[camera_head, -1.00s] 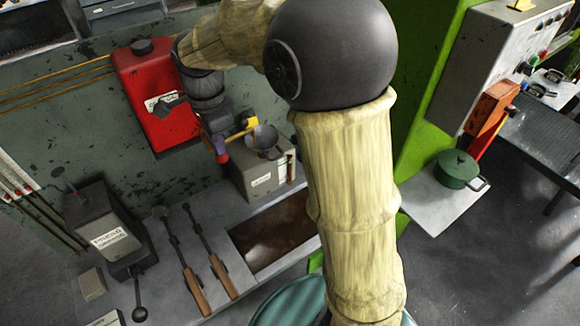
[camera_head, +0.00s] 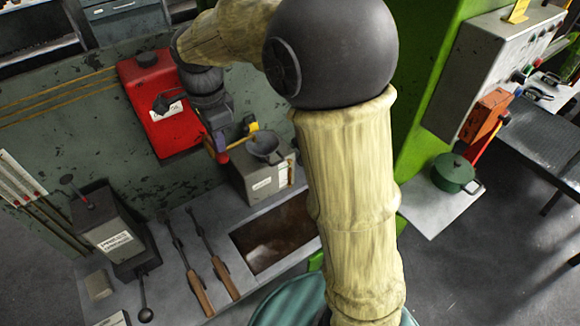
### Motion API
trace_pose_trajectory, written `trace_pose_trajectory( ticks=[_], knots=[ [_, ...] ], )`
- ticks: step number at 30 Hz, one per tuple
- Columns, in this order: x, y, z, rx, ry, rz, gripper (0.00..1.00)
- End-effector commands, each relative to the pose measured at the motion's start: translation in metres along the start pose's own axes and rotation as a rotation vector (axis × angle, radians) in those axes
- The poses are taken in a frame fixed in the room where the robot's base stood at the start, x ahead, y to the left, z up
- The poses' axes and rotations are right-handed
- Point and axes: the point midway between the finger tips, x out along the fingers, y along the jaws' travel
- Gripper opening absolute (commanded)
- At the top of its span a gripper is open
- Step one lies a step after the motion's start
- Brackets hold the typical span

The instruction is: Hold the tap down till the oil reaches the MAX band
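A red oil tank (camera_head: 152,110) with a dark cap and a white label hangs on the grey-green wall. A dark tap handle (camera_head: 170,101) shows on its front. My gripper (camera_head: 232,146) is just right of and below the tank, over the left side of the grey box. A thin brass-coloured piece shows beside its fingers; I cannot tell whether they touch it. A grey funnel (camera_head: 265,146) stands on a grey box (camera_head: 262,181) with a white label. A pale gauge strip (camera_head: 287,173) is on the box's right side. The oil level and MAX band are too small to read.
A dark lever box (camera_head: 108,225) stands on the left. Two wooden-handled tongs (camera_head: 193,272) lie on the bench beside a brown recessed trough (camera_head: 278,235). A green pot (camera_head: 454,173) sits on a plate at right, below a control cabinet (camera_head: 490,65). My arm hides the middle.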

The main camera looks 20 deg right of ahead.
Motion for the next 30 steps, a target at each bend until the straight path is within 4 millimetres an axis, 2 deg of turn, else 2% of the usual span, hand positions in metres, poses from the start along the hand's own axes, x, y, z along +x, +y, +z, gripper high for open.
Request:
trace_pose_trajectory(
  ticks=[1,9,30],
  knots=[
    [-0.01,0.0,0.0,0.0,0.0,-0.001,0.0],
    [-0.034,0.0,0.0,0.0,0.0,-0.001,0.0],
    [-0.034,0.0,0.0,0.0,0.0,0.0,0.0]
  ],
)
